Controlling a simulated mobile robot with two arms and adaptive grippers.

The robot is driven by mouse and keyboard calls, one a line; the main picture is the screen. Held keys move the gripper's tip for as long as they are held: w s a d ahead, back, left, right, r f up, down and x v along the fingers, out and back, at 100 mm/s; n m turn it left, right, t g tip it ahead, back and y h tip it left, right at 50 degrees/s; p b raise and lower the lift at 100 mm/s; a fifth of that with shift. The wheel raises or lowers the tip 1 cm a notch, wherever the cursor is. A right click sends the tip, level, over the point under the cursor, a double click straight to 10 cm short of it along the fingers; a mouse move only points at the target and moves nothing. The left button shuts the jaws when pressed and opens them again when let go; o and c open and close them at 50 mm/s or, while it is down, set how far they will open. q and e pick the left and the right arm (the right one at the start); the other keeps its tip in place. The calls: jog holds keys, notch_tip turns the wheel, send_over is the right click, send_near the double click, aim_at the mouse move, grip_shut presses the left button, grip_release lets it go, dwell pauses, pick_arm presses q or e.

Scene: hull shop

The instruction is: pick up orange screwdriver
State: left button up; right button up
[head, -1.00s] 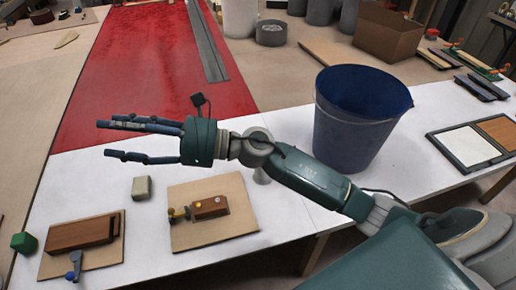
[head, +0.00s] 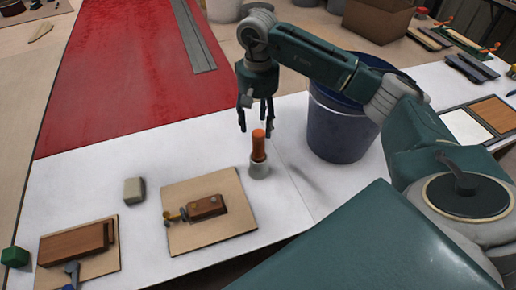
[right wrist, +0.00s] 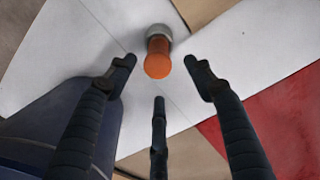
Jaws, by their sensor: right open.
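The orange screwdriver (head: 258,146) stands upright, handle up, in a small whitish-grey holder (head: 259,169) on the white table (head: 105,185). Its lower part is hidden in the holder. My right gripper (head: 256,124) is open and empty, pointing down just above and slightly behind the handle in the head view. In the right wrist view the screwdriver's orange end (right wrist: 158,62) shows ahead, between and beyond the two upper fingertips, with the third finger below it. No finger appears to touch it. My left gripper is in neither view.
A blue bucket (head: 338,138) stands close right of the screwdriver, under my right arm. A board with a wooden block and knobs (head: 195,235) lies to the left, a grey block (head: 134,191) beyond it. Table space left of the gripper is clear.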

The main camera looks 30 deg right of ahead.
aim_at(259, 139)
jog(key=shift+f, duration=0.7)
jog(key=f+p, duration=0.2)
jog(key=f, duration=0.2)
jog(key=shift+s+a+f+p, duration=0.15)
jog(key=shift+s+p, duration=0.2)
jog(key=shift+p, duration=0.05)
jog(key=shift+f, duration=0.4)
jog(key=shift+w, duration=0.1)
jog(key=c, duration=1.3)
